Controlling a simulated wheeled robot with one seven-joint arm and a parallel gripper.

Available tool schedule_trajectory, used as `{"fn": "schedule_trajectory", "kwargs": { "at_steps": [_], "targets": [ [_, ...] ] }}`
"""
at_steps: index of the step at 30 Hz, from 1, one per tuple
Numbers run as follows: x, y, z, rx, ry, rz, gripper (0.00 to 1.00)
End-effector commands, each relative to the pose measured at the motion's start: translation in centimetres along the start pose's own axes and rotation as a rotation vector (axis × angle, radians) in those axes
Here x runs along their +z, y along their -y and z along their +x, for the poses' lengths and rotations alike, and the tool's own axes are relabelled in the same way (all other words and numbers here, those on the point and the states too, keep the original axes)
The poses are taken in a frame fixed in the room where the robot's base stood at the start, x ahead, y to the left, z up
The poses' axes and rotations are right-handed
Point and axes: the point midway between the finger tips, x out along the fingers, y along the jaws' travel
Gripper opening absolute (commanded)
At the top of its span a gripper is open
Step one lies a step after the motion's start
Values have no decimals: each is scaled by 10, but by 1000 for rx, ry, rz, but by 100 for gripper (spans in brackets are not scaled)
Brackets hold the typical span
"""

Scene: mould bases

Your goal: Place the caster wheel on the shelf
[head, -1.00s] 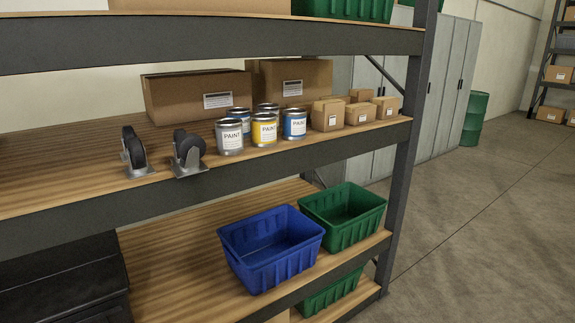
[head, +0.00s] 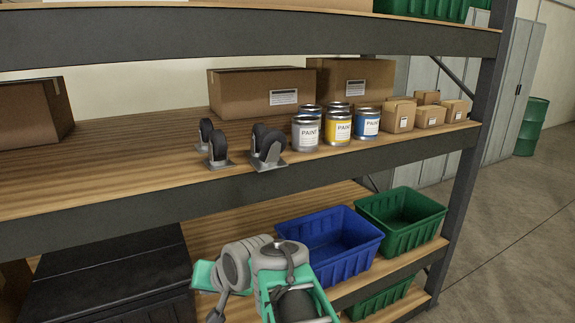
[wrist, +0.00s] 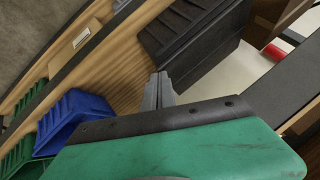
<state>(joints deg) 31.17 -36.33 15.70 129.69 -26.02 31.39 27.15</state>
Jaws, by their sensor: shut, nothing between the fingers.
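Several caster wheels with dark wheels and grey metal brackets stand on the middle wooden shelf (head: 110,165), left of the paint cans. One caster (head: 217,152) stands near the front edge, with another close behind it. A further caster (head: 268,150) stands to its right, with another wheel partly hidden behind it. My gripper (wrist: 160,80) is shut and empty in the wrist view, its fingers pointing towards a lower shelf board between the bins. No caster shows in the wrist view. My arm is low in front of the rack in the head view.
Paint cans (head: 338,128) and small cartons (head: 398,116) fill the right of the middle shelf; larger boxes (head: 262,95) stand behind. The shelf left of the casters is clear in front. Below are a black container (head: 110,275), a blue bin (head: 335,245) and a green bin (head: 402,222).

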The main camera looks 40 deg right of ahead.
Motion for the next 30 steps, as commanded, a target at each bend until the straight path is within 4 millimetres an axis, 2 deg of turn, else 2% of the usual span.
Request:
{"fn": "schedule_trajectory", "kwargs": {
  "at_steps": [1, 4, 6, 9, 12, 15, 17, 20, 30],
  "targets": [
    [-37, -19, -8, -38, -100, 148, 0],
    [-103, -46, -42, -168, -285, 420, 0],
    [-141, -70, -76, -274, -406, 590, 0],
    [-176, -100, -130, -431, -543, 779, 0],
    [-193, -120, -173, -555, -626, 896, 0],
    [-199, -128, -196, -626, -662, 949, 0],
    [-202, -128, -200, -643, -667, 961, 0],
    [-209, -124, -195, -650, -662, 963, 0],
    [-262, -109, -150, -645, -659, 961, 0]
  ]
}}
